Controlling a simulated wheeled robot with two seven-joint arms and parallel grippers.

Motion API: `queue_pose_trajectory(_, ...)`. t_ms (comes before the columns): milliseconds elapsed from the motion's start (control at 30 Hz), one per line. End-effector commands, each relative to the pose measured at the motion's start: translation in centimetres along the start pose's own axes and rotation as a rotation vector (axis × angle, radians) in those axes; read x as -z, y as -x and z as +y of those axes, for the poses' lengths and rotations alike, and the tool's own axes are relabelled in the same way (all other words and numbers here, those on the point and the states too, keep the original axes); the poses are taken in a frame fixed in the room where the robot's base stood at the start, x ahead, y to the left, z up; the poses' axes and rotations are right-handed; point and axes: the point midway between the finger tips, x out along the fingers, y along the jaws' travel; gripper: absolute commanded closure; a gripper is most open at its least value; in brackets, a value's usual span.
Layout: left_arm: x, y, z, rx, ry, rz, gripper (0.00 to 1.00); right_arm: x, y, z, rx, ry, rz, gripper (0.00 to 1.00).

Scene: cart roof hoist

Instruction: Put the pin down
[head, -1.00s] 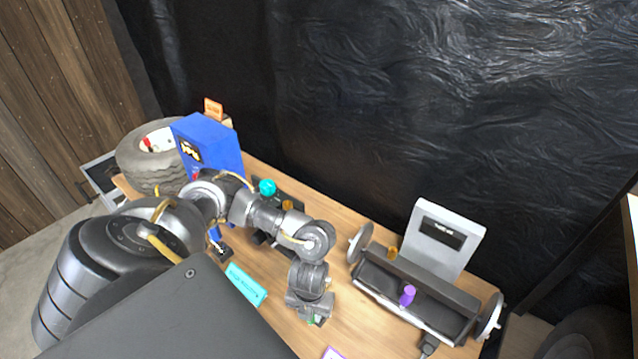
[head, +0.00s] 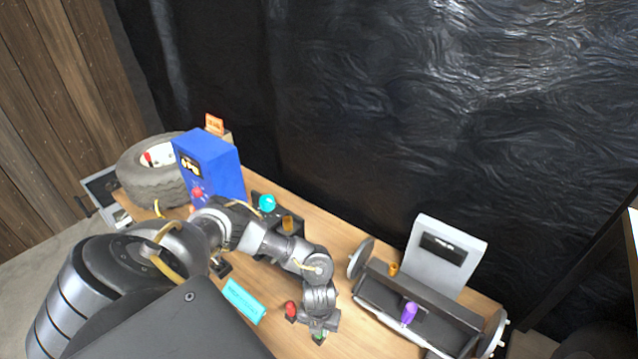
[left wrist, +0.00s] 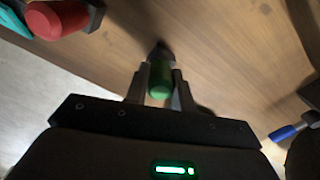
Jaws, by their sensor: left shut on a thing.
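A green pin (left wrist: 160,78) with a dark end is between the two fingers of my left gripper (left wrist: 158,90) in the left wrist view. The gripper is shut on it above the wooden table (left wrist: 235,45). In the head view my left gripper (head: 318,336) is low over the front of the table, and only a bit of green shows there. Whether the pin's dark end touches the wood I cannot tell. My right gripper is not in view.
A red-topped piece (head: 291,309) and a teal block (head: 244,300) lie left of my left gripper. A wheeled cart (head: 385,305) with a purple pin (head: 409,313) stands to the right. A blue box (head: 212,165) and a tyre (head: 150,180) are at the far left.

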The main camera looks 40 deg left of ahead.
Motion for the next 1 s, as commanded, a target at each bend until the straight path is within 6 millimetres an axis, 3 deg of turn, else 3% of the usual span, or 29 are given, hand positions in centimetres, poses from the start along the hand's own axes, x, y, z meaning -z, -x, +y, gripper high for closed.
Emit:
queue_pose_trajectory(233, 0.0, -0.4, 0.0, 0.000, 0.000, 0.000, 1.00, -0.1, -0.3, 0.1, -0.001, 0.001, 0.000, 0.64)
queue_pose_trajectory(267, 0.0, -0.3, 0.0, 0.000, 0.000, 0.000, 0.74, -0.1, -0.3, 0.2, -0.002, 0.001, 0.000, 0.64)
queue_pose_trajectory(433, 0.0, -0.2, 0.0, 0.000, 0.000, 0.000, 0.54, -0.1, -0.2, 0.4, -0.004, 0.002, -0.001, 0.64)
queue_pose_trajectory(800, 0.0, 0.5, 0.0, 0.001, 0.000, 0.000, 0.54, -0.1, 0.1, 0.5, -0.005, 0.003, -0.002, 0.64)
queue_pose_trajectory(1000, -0.1, 4.0, -0.1, 0.004, -0.002, -0.002, 0.54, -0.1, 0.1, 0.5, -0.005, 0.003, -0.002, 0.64)
